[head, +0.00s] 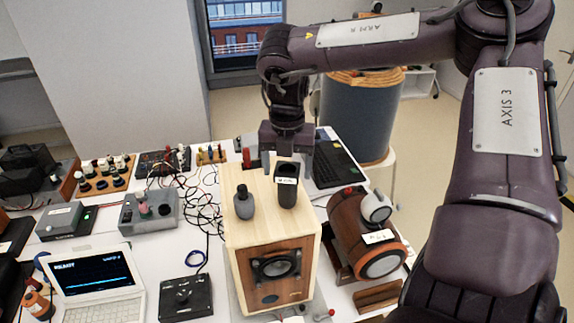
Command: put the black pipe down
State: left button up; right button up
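The black pipe (287,193) is a short dark tube with an open top and a small white label. It appears to stand upright on the light wooden top of the speaker box (250,228). My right gripper (286,165) points down right at the pipe's upper end. Its two fingers are spread wider than the pipe, one on each side, with a gap showing at the left finger. Whether the fingers are level with the pipe or slightly behind it is hard to tell. My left gripper is not in view.
A dark bottle-shaped piece (244,203) stands on the box just left of the pipe. A brown cylindrical device (352,234) is close on the right, and a black laptop (338,165) behind. Cables (200,200), instruments and a white laptop (98,285) crowd the left.

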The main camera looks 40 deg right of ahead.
jog(key=shift+w+r, duration=0.1)
jog(key=shift+r, duration=0.45)
notch_tip(320, 180, up, 11)
jog(key=b, duration=0.2)
jog(key=shift+s, duration=0.2)
